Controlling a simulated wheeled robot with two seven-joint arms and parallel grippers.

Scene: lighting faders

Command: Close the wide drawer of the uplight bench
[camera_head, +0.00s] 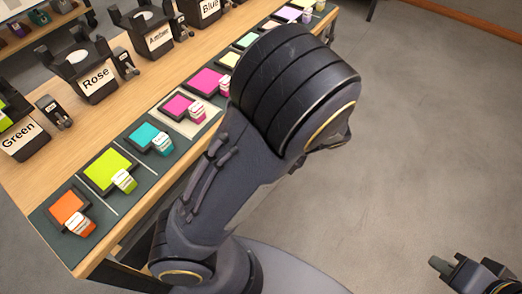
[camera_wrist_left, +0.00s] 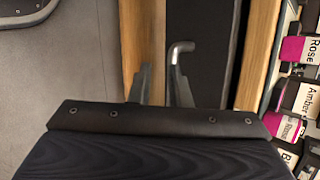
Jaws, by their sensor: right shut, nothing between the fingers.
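The uplight bench (camera_head: 20,175) has a light wooden top and runs diagonally across the left of the head view. In the left wrist view, a wooden strip (camera_wrist_left: 144,30) and a dark area (camera_wrist_left: 203,30) lie beside a second wooden edge (camera_wrist_left: 257,45); which part is the drawer front I cannot tell. My left arm hides the bench front in the head view. My right gripper (camera_head: 443,262) is shut and empty.
Coloured pads with small labelled blocks line the bench's front edge, including an orange pad (camera_head: 68,205). Behind stand black labelled holders, such as Rose (camera_head: 97,83) and Green (camera_head: 22,140). The grey floor (camera_head: 430,140) to the right is clear.

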